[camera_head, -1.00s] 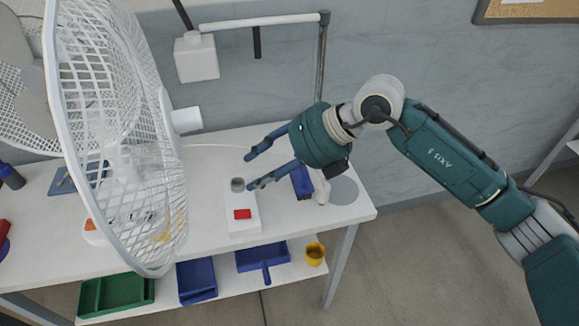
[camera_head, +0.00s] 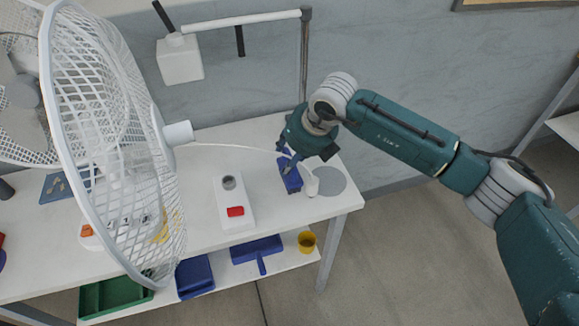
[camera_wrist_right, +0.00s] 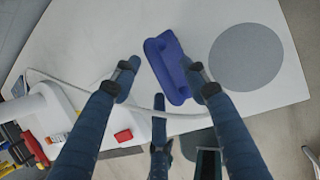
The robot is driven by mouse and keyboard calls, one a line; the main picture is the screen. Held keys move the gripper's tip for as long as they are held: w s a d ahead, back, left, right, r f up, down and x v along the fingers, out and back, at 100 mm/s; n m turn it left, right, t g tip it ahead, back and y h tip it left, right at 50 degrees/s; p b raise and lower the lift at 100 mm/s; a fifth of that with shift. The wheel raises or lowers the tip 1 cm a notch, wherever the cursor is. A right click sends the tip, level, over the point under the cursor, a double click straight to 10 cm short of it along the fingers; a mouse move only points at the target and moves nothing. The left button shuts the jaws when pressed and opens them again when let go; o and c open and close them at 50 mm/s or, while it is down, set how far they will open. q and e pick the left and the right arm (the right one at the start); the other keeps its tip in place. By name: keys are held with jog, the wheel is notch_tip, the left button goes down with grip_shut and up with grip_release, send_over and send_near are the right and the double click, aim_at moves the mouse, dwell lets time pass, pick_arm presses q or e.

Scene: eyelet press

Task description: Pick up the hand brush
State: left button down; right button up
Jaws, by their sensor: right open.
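A blue block-like thing, which looks like the hand brush (camera_head: 291,179), lies on the white table near its right end. It also shows in the right wrist view (camera_wrist_right: 165,62), slanted, with raised ends. My right gripper (camera_head: 287,154) is open and points down over the brush. In the right wrist view its fingers (camera_wrist_right: 160,72) show on both sides of the brush, the right fingertip close to or overlapping its edge. I cannot tell whether they touch. Nothing is held. My left gripper is not in view.
A white box with a red button (camera_head: 236,211) stands left of the brush. A white piece (camera_head: 310,182) and grey disc (camera_head: 329,182) lie to its right. A white cable (camera_wrist_right: 85,87) runs nearby. A large fan (camera_head: 110,140) fills the left. A blue dustpan (camera_head: 257,249) sits on the lower shelf.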

jog(key=shift+x, duration=0.85)
grip_shut()
jog(key=shift+r, duration=0.15)
notch_tip(320, 180, up, 20)
jog(key=b, duration=0.4)
jog(key=shift+b, duration=0.4)
